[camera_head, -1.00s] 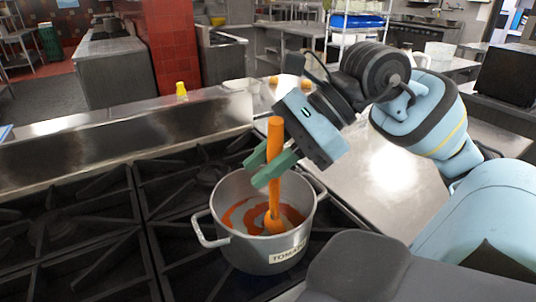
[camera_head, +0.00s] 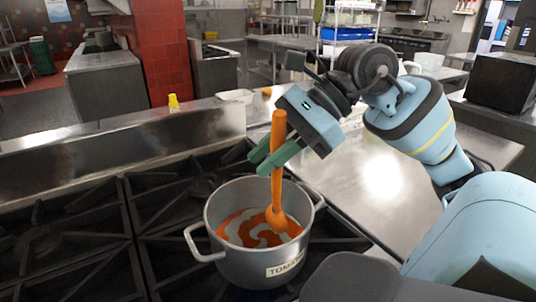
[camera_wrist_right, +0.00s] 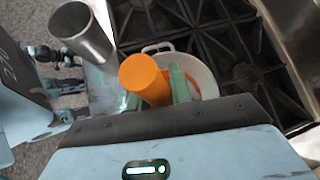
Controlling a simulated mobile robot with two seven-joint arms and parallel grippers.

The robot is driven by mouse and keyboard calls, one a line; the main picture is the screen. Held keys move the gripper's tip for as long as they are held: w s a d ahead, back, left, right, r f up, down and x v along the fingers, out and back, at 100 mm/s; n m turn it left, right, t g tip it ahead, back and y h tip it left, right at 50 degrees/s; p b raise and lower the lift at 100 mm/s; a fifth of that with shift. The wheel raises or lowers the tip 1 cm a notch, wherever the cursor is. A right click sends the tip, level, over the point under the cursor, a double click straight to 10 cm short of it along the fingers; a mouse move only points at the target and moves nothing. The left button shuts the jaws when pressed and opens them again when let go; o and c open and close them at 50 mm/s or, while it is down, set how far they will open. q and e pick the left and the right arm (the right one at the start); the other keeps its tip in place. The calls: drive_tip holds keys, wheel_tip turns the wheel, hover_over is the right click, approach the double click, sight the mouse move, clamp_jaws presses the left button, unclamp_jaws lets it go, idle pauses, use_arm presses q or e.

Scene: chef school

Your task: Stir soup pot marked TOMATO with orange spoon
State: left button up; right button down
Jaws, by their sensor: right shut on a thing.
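The metal soup pot (camera_head: 222,262) stands on the stove, with a label on its front that reads in part "TOMA". Red-orange soup with pale swirls shows inside it. The orange spoon (camera_head: 278,150) stands nearly upright, its bowl end in the soup at the right of the pot. My right gripper (camera_head: 272,160) is shut on the spoon's handle above the pot rim. In the right wrist view the spoon's handle end (camera_wrist_right: 146,80) shows large between the green fingers, with the pot (camera_wrist_right: 207,80) below. My left gripper is not in view.
Black burner grates (camera_head: 75,235) lie left of the pot. A steel counter (camera_head: 385,185) is to the right, mostly clear. A yellow bottle (camera_head: 173,102) and a white tray (camera_head: 236,96) stand behind the stove. A metal cylinder (camera_wrist_right: 82,33) shows in the right wrist view.

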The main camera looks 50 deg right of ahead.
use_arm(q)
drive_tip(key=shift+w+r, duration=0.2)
use_arm(e)
drive_tip(key=a, duration=0.1)
drive_tip(key=s+a, duration=0.1)
drive_tip(key=a, duration=0.1)
drive_tip(key=s+a, duration=0.1)
drive_tip(key=shift+s+a, duration=0.1)
drive_tip(key=shift+a, duration=0.05)
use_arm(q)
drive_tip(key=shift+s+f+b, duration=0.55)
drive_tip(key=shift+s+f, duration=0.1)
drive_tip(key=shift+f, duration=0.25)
use_arm(e)
drive_tip(key=shift+w+d, duration=0.4)
drive_tip(key=shift+d, duration=0.4)
drive_tip(key=shift+w+d, duration=0.4)
drive_tip(key=shift+d, duration=0.35)
drive_tip(key=shift+w+d, duration=0.4)
drive_tip(key=shift+d, duration=0.4)
